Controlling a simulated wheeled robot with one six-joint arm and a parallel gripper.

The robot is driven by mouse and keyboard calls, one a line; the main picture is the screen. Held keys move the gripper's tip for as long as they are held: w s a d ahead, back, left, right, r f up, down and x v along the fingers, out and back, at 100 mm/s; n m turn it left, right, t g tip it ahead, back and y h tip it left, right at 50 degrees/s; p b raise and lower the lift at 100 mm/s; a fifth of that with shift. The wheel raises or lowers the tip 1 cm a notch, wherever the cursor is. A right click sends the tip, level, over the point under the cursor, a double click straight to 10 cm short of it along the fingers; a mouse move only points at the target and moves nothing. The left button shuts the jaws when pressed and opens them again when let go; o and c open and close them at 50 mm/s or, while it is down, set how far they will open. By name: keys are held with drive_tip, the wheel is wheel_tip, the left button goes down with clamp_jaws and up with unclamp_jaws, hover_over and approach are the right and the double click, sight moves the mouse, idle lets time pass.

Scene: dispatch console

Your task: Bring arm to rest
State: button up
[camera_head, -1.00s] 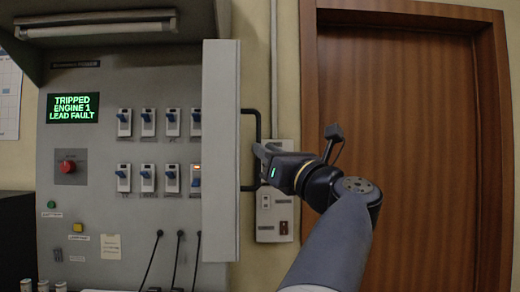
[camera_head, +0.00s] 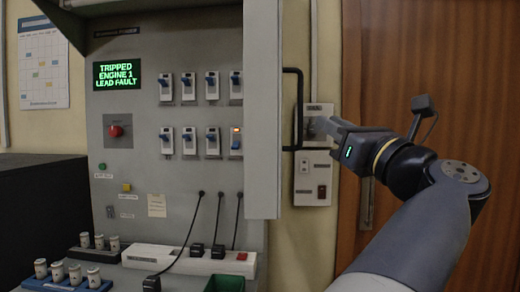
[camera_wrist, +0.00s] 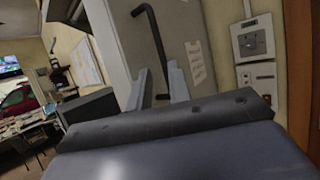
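My gripper (camera_head: 318,126) is to the right of a black bar handle (camera_head: 299,108) on a grey cabinet door (camera_head: 263,120). The door stands swung out from the console, seen nearly edge-on. In the wrist view the two fingers (camera_wrist: 157,88) are apart, and the handle (camera_wrist: 155,35) shows beyond and between them. The gripper looks empty and clear of the handle. My arm reaches in from the lower right, bent at the wrist.
The console panel (camera_head: 145,120) has several switches and a lit green display (camera_head: 117,74). A white power strip (camera_head: 180,259) and small jars (camera_head: 40,268) sit below. Wall sockets (camera_head: 314,178) are just behind the gripper. A wooden door (camera_head: 385,60) is at right.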

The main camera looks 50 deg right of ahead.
sight(301, 107)
drive_tip(key=p+x, duration=0.1)
drive_tip(key=x, duration=1)
drive_tip(key=shift+a, duration=0.2)
drive_tip(key=shift+f, duration=0.1)
